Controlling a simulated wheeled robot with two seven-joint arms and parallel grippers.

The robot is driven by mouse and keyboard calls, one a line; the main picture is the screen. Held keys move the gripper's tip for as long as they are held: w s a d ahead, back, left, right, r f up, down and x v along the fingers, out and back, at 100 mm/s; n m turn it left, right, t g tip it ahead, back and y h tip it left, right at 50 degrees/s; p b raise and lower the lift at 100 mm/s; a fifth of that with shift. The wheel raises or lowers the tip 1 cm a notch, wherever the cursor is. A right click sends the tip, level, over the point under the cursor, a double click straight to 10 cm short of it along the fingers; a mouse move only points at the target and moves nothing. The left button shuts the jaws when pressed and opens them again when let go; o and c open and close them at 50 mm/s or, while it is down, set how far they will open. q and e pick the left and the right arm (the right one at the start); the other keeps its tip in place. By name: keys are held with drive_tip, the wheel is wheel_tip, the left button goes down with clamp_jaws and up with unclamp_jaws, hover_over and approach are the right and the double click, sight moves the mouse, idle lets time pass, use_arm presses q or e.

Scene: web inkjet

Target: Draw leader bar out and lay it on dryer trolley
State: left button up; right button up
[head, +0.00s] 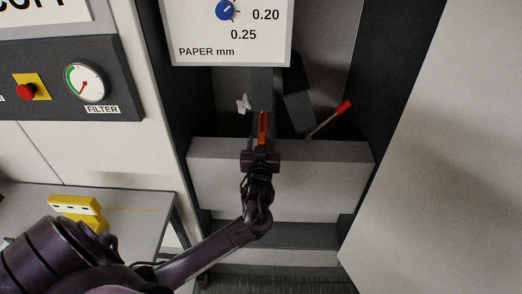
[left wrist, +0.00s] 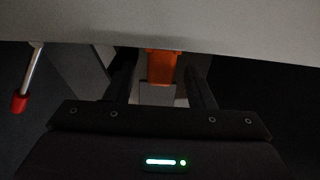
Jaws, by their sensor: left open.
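An orange bar end (head: 263,126), which looks to be part of the leader bar, stands out in the dark recess of the machine. It also shows in the left wrist view (left wrist: 161,67). The rest of the bar is hidden. My left gripper (head: 261,151) is open just in front of it. In the left wrist view its two fingers lie on either side of the orange piece, with gaps showing. A grey-topped surface (head: 135,222) at the lower left may be the dryer trolley. My right gripper is not in view.
A yellow block (head: 78,209) sits on the grey top. A red-tipped lever (head: 331,118) juts out right of my gripper. A grey box-like ledge (head: 325,178) lies below. A paper dial panel (head: 228,35) hangs above. A large pale panel (head: 445,170) bounds the right.

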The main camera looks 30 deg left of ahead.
use_arm(q)
drive_tip(key=shift+x, duration=1.1)
clamp_jaws()
drive_tip(key=shift+s+d, duration=0.1)
